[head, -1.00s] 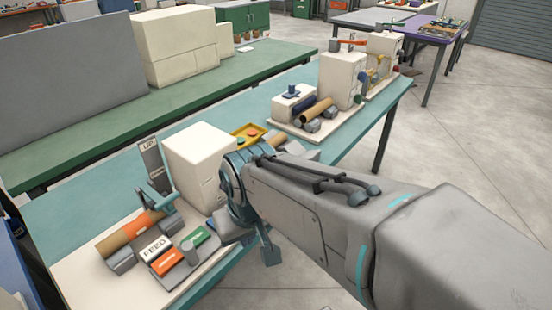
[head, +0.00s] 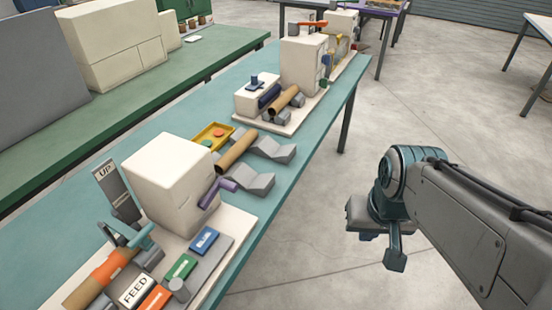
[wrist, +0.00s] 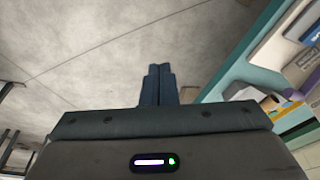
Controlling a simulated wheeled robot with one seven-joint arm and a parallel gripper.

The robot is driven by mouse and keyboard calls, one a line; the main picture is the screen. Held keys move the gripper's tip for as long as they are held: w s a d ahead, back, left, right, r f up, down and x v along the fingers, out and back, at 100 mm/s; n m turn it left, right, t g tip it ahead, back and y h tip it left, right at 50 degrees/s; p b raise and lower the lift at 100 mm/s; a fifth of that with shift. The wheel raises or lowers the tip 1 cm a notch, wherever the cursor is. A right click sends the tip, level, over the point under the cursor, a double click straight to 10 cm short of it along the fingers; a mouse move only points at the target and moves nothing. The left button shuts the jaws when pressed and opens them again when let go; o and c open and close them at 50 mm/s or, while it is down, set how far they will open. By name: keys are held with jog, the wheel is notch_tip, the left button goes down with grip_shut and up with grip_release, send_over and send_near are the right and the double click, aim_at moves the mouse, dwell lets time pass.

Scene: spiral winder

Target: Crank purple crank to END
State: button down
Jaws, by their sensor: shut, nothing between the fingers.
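The purple crank (head: 218,192) sticks out from the right side of the white winder box (head: 170,185), above the bench's front edge. A small purple piece (wrist: 270,103), seemingly the same crank, shows at the right of the wrist view. My gripper (head: 395,258) hangs over the floor to the right of the bench, well apart from the crank. Its fingers (wrist: 160,72) are together and empty in the wrist view. I see no readable END mark.
Orange FEED-side, green and blue labelled blocks (head: 205,241) sit on the winder's base. Grey V-shaped rests (head: 245,180), a cardboard tube (head: 236,152) and a yellow tray (head: 212,136) lie farther along the teal bench. The floor (head: 300,240) between bench and gripper is clear.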

jog(key=w+a+f+m+g+y+b, duration=0.35)
jog(key=a+f+g+y+b, duration=0.2)
jog(key=a+f+y, duration=0.65)
jog(key=w+a+f+m+t+y+b, duration=0.1)
jog(key=w+a+m+t+y, duration=0.25)
jog(key=w+m, duration=0.2)
jog(key=w+a+f+m+t+y+b, duration=0.1)
jog(key=w+a+m+t+y, duration=0.3)
jog(key=w, duration=0.3)
jog(key=shift+t, duration=0.3)
jog(key=x, duration=0.8)
jog(key=shift+w+a+r, duration=0.15)
jog(key=shift+w+r, duration=0.1)
jog(key=shift+w, duration=0.15)
